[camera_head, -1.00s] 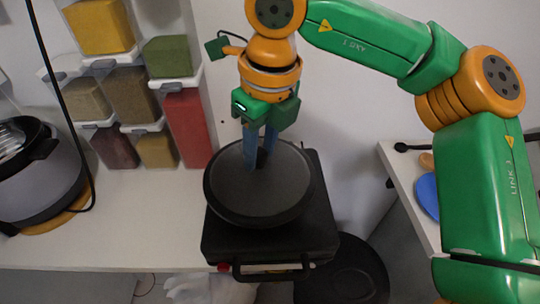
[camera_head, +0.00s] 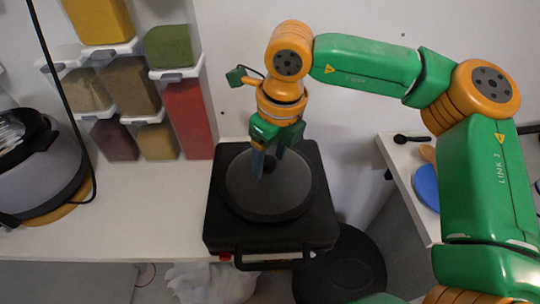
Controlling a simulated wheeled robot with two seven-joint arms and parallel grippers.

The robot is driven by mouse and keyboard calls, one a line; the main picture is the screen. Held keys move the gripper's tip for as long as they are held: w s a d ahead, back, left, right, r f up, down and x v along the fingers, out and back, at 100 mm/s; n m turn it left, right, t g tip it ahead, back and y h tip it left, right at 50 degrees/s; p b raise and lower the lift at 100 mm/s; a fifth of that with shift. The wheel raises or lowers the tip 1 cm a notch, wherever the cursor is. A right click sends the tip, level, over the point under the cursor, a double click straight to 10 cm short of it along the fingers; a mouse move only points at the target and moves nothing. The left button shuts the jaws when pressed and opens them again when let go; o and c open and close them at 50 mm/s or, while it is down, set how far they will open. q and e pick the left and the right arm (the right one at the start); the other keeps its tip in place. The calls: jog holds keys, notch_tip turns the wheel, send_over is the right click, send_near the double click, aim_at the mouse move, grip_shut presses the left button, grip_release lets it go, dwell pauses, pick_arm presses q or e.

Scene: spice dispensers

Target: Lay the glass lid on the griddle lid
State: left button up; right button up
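The glass lid (camera_head: 265,205), a dark round disc, lies on top of the griddle lid (camera_head: 222,234), the black square top of the griddle. It looks flat and sits within the griddle lid's edges. My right gripper (camera_head: 270,175) points down over the middle of the glass lid. Its two blue fingers stand apart, one on each side of the small dark knob, and look open; contact with the knob is hard to tell. My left gripper is not in view.
Spice dispensers (camera_head: 186,115) stand at the back left. A grey rounded appliance (camera_head: 45,180) is at far left. The white counter between is clear. A side table with a blue round item (camera_head: 427,187) and a black spoon (camera_head: 410,139) is at right. A dark round bin (camera_head: 345,270) stands below.

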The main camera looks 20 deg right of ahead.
aim_at(277, 175)
notch_tip(277, 175, up, 12)
jog(key=s, duration=0.1)
jog(key=shift+s+d+p, duration=0.3)
jog(key=shift+d+p, duration=0.05)
jog(key=shift+d, duration=0.1)
jog(key=shift+r, duration=0.1)
